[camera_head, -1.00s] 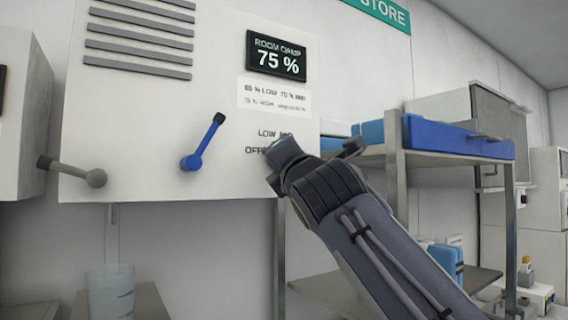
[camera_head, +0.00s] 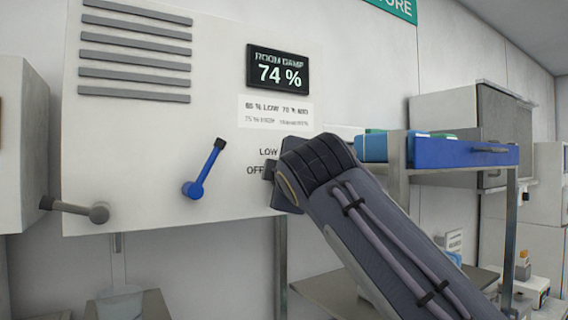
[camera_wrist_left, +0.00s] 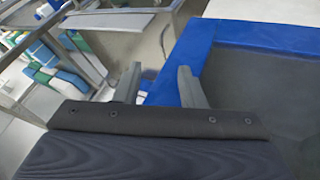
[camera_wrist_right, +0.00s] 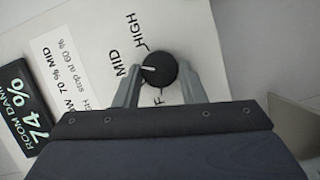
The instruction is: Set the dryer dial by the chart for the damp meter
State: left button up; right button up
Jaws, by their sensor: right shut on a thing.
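The damp meter (camera_head: 277,68) on the white dryer panel (camera_head: 140,130) reads 74 %; it also shows in the right wrist view (camera_wrist_right: 28,115). The chart (camera_head: 275,112) below it seems to give 65 % LOW, 70 % MID, 75 % HIGH; its last words look like "stop at 60 %". The black dial (camera_wrist_right: 160,70) is between the fingertips of my right gripper (camera_wrist_right: 162,72), which is shut on it. Its white pointer points roughly toward MID. The dial is hidden by my right arm in the head view. My left gripper (camera_wrist_left: 158,80) is open and empty.
A blue lever (camera_head: 204,168) and a grey lever (camera_head: 75,208) stick out left of the dial. A shelf rack with a blue tray (camera_head: 470,155) stands right of the panel. A clear container (camera_head: 120,304) is at the lower left.

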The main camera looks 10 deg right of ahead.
jog(key=shift+w+d+r+m+g+y+p, duration=0.1)
jog(key=shift+m+g+y+p, duration=0.35)
jog(key=shift+m+p, duration=0.7)
jog(key=shift+s+d+r+m+g+y+p, duration=0.15)
jog(key=shift+m+g+y+p, duration=0.3)
jog(key=shift+m+p, duration=0.65)
jog(key=shift+w+r+m+g+y+p, duration=0.15)
jog(key=shift+m+g+y+p, duration=0.15)
jog(key=shift+m+g+p, duration=0.6)
jog(key=shift+f+m, duration=0.1)
jog(key=shift+m, duration=0.35)
jog(key=o, duration=1)
jog(key=shift+b+v, duration=0.7)
jog(key=shift+v, duration=3.25)
jog(key=shift+f, duration=0.2)
